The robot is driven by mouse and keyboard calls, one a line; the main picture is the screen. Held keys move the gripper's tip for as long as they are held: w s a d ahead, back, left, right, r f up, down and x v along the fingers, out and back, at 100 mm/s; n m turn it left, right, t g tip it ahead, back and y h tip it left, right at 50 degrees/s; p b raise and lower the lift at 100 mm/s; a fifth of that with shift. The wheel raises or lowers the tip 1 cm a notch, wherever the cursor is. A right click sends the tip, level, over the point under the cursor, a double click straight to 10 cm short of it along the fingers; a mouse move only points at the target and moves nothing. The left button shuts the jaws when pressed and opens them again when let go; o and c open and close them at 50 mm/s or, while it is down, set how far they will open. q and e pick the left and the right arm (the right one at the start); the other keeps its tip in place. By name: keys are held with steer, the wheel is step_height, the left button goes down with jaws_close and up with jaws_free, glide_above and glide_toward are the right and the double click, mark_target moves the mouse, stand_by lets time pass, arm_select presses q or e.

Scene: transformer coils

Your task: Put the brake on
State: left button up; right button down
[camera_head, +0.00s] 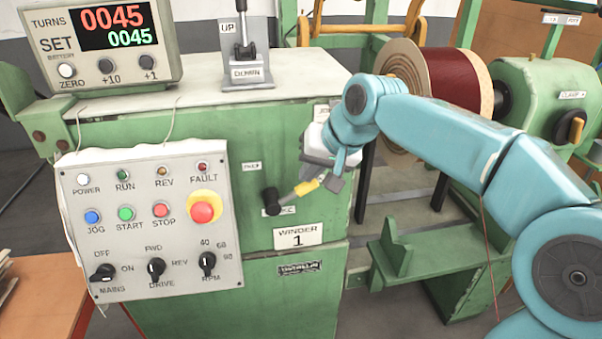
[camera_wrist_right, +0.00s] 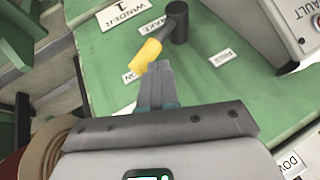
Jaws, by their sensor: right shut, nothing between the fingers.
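The brake lever has a dark round hub (camera_head: 271,201) on the green cabinet front, above the WINDER 1 plate (camera_head: 298,237). Its arm points right and slightly up, ending in a yellow grip (camera_head: 306,185). In the right wrist view the hub (camera_wrist_right: 177,20) and yellow grip (camera_wrist_right: 147,52) show near the top. A FREE label (camera_head: 252,166) sits above the hub; a BRAKE label (camera_head: 284,210) is below the arm. My right gripper (camera_head: 327,184) is shut and empty, its fingertips (camera_wrist_right: 155,68) right beside the yellow grip; I cannot tell whether they touch. My left gripper is not in view.
The control box (camera_head: 147,215) with buttons and a red emergency stop (camera_head: 202,208) juts out left of the lever. An UP/DOWN lever (camera_head: 243,50) and a counter (camera_head: 104,42) reading 0045 stand on top. The dark red coil (camera_head: 448,84) is behind my right arm.

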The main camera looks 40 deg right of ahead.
steer(key=shift+s+d+f+b, duration=0.35)
steer(key=shift+d+f, duration=0.1)
steer(key=shift+f, duration=0.1)
steer(key=shift+f, duration=0.2)
steer(key=shift+s+r, duration=0.1)
steer(key=shift+r, duration=0.05)
